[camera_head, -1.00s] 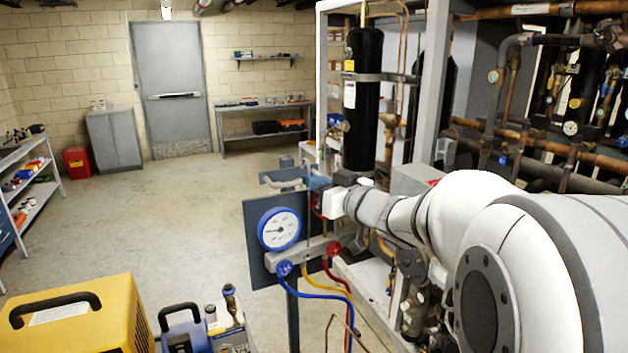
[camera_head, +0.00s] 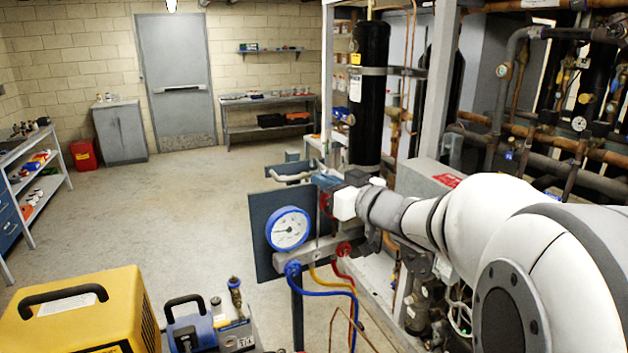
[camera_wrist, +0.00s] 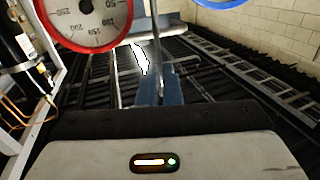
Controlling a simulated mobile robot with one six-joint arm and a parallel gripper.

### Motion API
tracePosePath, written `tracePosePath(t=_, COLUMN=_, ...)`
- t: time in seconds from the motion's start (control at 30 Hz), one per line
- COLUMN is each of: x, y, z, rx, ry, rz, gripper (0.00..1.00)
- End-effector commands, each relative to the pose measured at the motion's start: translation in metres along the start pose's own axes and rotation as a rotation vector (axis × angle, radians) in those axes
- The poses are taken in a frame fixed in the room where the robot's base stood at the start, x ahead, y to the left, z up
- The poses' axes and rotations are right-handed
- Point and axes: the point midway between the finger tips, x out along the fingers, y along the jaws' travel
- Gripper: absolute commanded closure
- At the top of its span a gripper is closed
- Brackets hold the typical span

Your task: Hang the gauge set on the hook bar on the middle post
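The gauge set has a blue-rimmed gauge (camera_head: 288,228), a grey manifold bar, a blue and a red knob, and blue, yellow and red hoses hanging down. Its red-rimmed gauge shows in the wrist view (camera_wrist: 85,18) and is mostly hidden in the head view. My gripper (camera_wrist: 157,92) has its blue fingers close together around the thin upright rod of the gauge set; the exact contact is small. In the head view my gripper (camera_head: 327,181) is above the manifold. A light grey rack post (camera_head: 439,90) stands behind my arm. I cannot make out the hook bar.
A dark blue panel (camera_head: 266,238) is behind the gauge. The black cylinder (camera_head: 369,90) and copper pipes fill the rack at right. A yellow case (camera_head: 80,315) and a blue pump (camera_head: 190,330) are in front at left. The floor (camera_head: 170,215) beyond is clear.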

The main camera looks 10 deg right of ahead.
Motion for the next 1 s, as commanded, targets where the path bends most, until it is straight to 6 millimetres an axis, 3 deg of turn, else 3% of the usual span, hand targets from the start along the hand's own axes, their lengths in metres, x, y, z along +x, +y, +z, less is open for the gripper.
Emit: tracePosePath(t=1.0, x=-0.066, y=-0.021, z=-0.004, rx=-0.003, ry=0.005, rz=0.0, gripper=1.0)
